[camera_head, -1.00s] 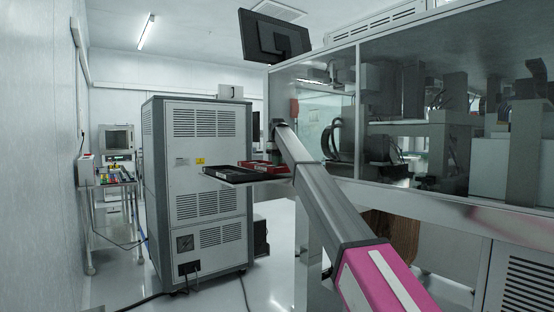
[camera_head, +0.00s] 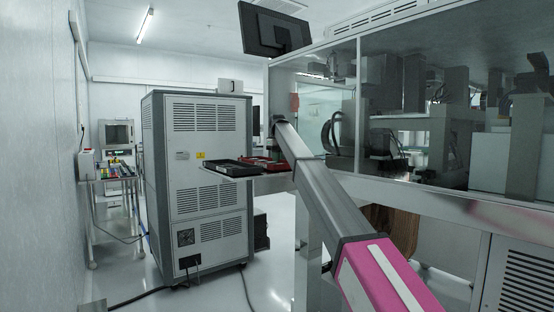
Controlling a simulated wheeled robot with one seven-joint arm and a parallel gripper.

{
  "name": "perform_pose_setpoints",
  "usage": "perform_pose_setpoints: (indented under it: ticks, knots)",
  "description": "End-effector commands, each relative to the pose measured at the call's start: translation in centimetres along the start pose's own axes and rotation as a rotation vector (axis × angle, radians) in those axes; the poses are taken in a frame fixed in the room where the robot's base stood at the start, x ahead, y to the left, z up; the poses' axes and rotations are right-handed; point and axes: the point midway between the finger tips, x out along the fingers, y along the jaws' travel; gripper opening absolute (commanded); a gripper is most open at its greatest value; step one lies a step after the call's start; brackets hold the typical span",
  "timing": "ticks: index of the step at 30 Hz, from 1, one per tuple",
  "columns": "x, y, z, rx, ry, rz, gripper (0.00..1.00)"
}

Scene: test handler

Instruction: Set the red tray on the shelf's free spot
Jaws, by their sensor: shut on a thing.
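The red tray (camera_head: 276,166) is at the right part of the shelf (camera_head: 268,178), partly behind my arm. Its dark inside shows in part. I cannot tell whether it rests on the shelf or is held just above it. A black tray (camera_head: 232,169) lies to its left on the shelf. My arm reaches from the lower right up to a joint above the red tray. My gripper and its fingers are hidden behind the arm link, so their grip does not show.
A tall grey cabinet (camera_head: 198,190) stands just behind and left of the shelf. The large glazed machine (camera_head: 440,120) fills the right side, and a monitor (camera_head: 274,32) hangs above. A small bench (camera_head: 116,172) stands at the far left. Cables lie on the floor.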

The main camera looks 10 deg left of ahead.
Motion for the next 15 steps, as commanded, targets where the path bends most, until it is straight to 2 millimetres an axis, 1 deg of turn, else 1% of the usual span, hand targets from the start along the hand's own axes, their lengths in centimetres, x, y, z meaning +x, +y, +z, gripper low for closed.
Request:
perform_pose_setpoints:
  ticks: [5,6,8,15]
  knots:
    - [0.27,0.01,-0.01,0.0,0.0,0.0,0.0]
    - [0.25,0.01,0.0,0.0,0.0,0.0,0.16]
    - [0.24,0.0,0.0,0.0,0.0,0.0,0.35]
    - [0.3,0.0,-0.01,0.0,0.0,0.0,0.36]
